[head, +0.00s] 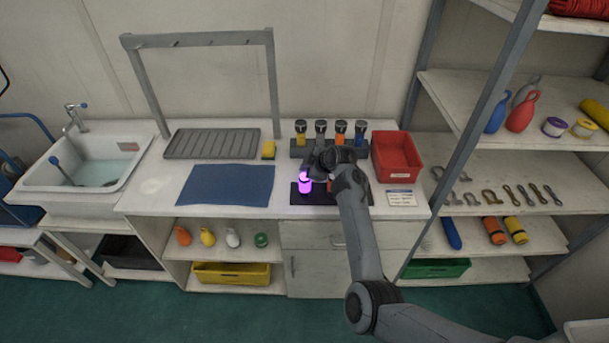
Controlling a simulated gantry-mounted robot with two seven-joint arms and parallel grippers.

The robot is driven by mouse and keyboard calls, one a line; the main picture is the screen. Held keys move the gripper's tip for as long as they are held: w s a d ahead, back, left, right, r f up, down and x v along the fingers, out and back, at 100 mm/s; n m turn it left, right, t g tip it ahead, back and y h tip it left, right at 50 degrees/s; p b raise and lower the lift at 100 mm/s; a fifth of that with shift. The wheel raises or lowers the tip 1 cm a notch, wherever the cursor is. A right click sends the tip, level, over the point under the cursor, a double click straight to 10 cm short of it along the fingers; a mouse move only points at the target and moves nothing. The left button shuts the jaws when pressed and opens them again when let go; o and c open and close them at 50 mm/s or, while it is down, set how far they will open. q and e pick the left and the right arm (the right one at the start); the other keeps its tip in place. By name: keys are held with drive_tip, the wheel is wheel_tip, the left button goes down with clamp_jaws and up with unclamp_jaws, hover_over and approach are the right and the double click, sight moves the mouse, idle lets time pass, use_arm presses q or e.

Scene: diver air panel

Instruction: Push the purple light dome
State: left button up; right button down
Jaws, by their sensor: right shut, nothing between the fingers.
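The purple light dome (305,186) glows bright purple on a dark mat (299,198) on the white bench. My right gripper (313,174) is over the dome's upper right side, with the arm coming in from the lower right. The gripper is shut with nothing held and hides part of the dome's top. It is very close to the dome; I cannot tell whether they touch. My left gripper is not in view.
A rack of several torches (320,128) stands behind the gripper. A red bin (398,160) and a white card (401,198) are to the right.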

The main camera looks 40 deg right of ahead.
drive_tip(key=shift+f, duration=0.15)
drive_tip(key=shift+f, duration=0.25)
idle(0.5)
drive_tip(key=shift+f, duration=0.25)
idle(0.4)
drive_tip(key=shift+r+p, duration=0.6)
drive_tip(key=shift+p, duration=0.3)
